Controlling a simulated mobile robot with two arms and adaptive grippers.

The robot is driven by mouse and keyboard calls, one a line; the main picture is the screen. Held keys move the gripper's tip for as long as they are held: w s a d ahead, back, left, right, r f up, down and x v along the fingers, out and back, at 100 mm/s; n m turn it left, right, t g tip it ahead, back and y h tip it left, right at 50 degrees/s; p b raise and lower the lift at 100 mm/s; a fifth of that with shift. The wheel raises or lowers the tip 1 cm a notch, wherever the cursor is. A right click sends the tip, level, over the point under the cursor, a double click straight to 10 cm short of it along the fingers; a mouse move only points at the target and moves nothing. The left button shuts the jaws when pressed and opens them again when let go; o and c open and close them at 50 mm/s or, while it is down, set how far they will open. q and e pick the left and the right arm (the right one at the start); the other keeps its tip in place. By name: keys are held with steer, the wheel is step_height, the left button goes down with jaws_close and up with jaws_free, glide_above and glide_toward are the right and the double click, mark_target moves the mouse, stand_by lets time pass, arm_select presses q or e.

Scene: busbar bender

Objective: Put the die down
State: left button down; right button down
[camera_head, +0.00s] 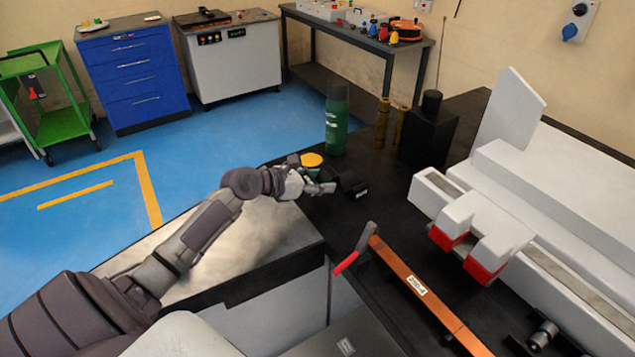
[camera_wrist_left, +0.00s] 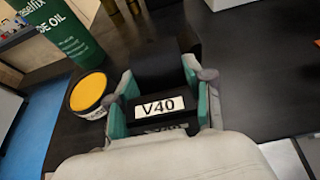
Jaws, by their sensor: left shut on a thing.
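The die is a black block with a white label reading V40 (camera_wrist_left: 160,107), seen in the left wrist view between my fingers. My left gripper (camera_wrist_left: 160,112) is shut on it, with a teal-lined finger on each side. In the head view my left gripper (camera_head: 322,187) is over the black bench top near its left edge, and the dark die (camera_head: 351,186) shows just right of the fingers. I cannot tell whether the die touches the bench. My right gripper is not in view.
A yellow-topped tin (camera_wrist_left: 88,92) stands close left of the gripper, with a green bottle (camera_head: 337,120) behind. Brass cylinders (camera_head: 383,118) and a black block (camera_head: 428,135) stand farther back. A copper bar (camera_head: 415,285) and red-handled tool (camera_head: 354,249) lie in front. The grey bender (camera_head: 540,185) is right.

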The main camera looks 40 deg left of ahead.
mark_target(320, 200)
arm_select(q)
steer(key=shift+f, duration=1.75)
steer(key=c, duration=0.8)
jaws_free()
steer(key=shift+f, duration=0.3)
steer(key=o, duration=0.4)
steer(key=shift+s, duration=0.1)
steer(key=shift+c, duration=0.2)
steer(key=shift+r, duration=0.1)
